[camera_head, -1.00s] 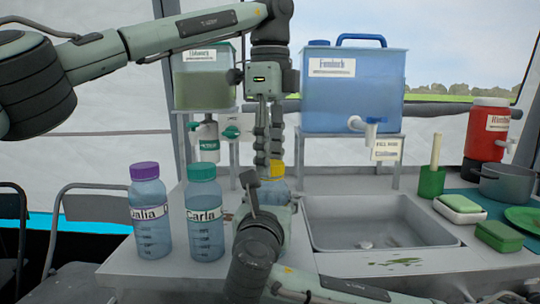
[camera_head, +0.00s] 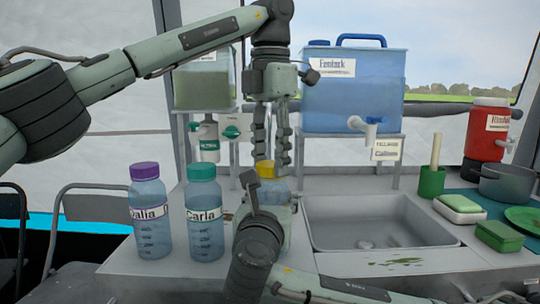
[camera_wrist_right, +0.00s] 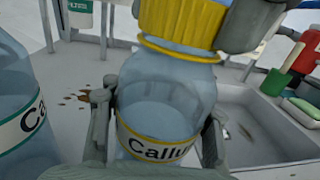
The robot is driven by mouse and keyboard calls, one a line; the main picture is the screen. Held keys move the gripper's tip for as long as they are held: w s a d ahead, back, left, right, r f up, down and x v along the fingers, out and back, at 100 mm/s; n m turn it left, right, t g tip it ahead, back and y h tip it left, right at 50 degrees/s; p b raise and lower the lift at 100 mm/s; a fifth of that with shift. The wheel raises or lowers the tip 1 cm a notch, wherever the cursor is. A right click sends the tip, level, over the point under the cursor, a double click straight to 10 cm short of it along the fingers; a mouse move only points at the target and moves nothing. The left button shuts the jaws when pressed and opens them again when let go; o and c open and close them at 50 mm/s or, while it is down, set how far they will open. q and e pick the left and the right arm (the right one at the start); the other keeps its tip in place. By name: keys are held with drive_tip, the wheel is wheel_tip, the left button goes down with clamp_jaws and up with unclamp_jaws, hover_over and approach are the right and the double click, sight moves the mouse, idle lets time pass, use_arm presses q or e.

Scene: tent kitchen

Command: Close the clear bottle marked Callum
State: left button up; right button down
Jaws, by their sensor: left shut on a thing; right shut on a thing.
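The clear bottle marked Callum (camera_wrist_right: 165,100) stands upright on the counter, with a yellow-edged name label. It shows partly in the head view behind my right arm. Its yellow cap (camera_wrist_right: 180,22) sits at the bottle's mouth, above a yellow ring on the neck. My right gripper (camera_wrist_right: 155,135) is shut around the bottle's body, one finger on each side. My left gripper (camera_head: 273,160) points down from above and is shut on the yellow cap; its fingers show at both sides of the cap in the right wrist view. How far the cap is screwed down cannot be told.
Bottles marked Dalia (camera_head: 151,230), purple cap, and Carla (camera_head: 205,232), teal cap, stand close on the left. A sink (camera_head: 375,222) lies right. A blue water tank (camera_head: 355,95) on a stand and a greenish tank (camera_head: 201,85) are behind. A green cup (camera_head: 431,182) stands further right.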

use_arm(q)
drive_tip(key=m, duration=1.2)
drive_tip(key=shift+m, duration=0.4)
drive_tip(key=m, duration=0.3)
drive_tip(key=shift+m, duration=0.4)
drive_tip(key=o, duration=1.4)
drive_tip(key=shift+c, duration=0.2)
wheel_tip(320, 180, up, 8)
drive_tip(key=shift+f, duration=0.25)
